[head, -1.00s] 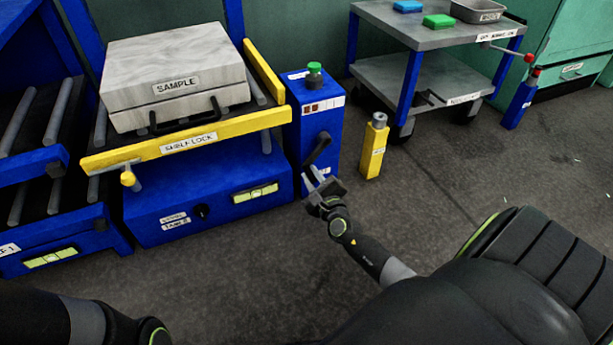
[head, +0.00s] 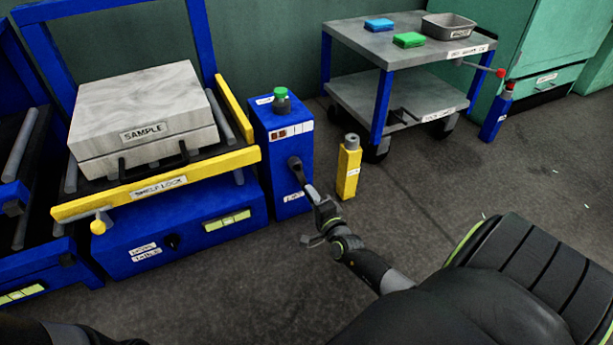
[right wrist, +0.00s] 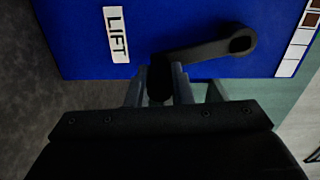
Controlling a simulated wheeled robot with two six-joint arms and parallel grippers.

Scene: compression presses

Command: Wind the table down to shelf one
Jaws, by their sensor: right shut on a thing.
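The lifting table (head: 165,225) has a blue base and a yellow shelf lock bar (head: 160,186) across its front. A grey sample block (head: 145,110) with a black handle sits on its rollers. To its right stands the blue lift box (head: 285,160) with a green knob on top and a black crank (head: 296,168) on its front. My right gripper (head: 314,198) is at the crank. In the right wrist view its fingers (right wrist: 160,85) are shut around the crank's grip, and the crank arm (right wrist: 210,48) runs right to its hub beside the LIFT label. My left gripper is out of view.
A blue roller shelf (head: 30,180) stands at the left. A yellow post (head: 349,168) stands just right of the lift box. A grey cart (head: 410,50) with blue and green blocks and a metal tray is behind. The floor in front is clear.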

